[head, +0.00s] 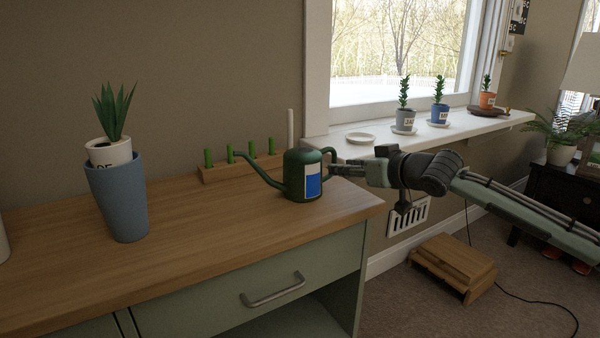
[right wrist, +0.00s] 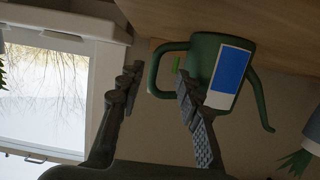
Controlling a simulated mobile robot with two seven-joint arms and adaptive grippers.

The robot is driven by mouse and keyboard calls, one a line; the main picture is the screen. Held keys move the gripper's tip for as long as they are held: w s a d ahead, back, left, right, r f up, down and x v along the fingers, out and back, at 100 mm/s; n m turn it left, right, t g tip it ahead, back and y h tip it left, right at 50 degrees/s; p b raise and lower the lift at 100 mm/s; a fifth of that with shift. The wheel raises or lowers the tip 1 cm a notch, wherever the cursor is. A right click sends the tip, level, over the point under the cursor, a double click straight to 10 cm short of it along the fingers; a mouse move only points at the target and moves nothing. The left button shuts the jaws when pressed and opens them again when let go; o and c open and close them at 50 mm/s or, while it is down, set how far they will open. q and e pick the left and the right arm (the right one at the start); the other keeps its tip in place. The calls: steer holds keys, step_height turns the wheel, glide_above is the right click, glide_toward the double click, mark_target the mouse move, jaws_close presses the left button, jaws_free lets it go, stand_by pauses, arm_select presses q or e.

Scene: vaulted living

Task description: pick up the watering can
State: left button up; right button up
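The watering can (head: 296,172) is dark green with a blue-and-white panel and stands upright on the wooden counter (head: 190,235) near its right end. Its spout points left and its handle (head: 331,155) faces right. My right gripper (head: 340,168) comes in from the right at the handle. In the right wrist view, where the can (right wrist: 207,55) shows upside down, the fingers of the right gripper (right wrist: 157,82) are apart. The handle loop (right wrist: 154,72) shows between the fingertips; I cannot tell whether they touch it. My left gripper is not in view.
Behind the can is a wooden holder (head: 215,173) with several green pegs. A tall blue pot (head: 120,200) with a plant stands on the left. The window sill (head: 345,133) with a saucer (head: 360,138) and potted plants lies behind my right arm. A wooden step (head: 455,262) is on the floor.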

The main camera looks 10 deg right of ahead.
steer(key=x, duration=0.6)
steer(key=shift+w+d, duration=0.1)
steer(key=shift+d, duration=0.25)
jaws_close()
steer(key=shift+r, duration=0.15)
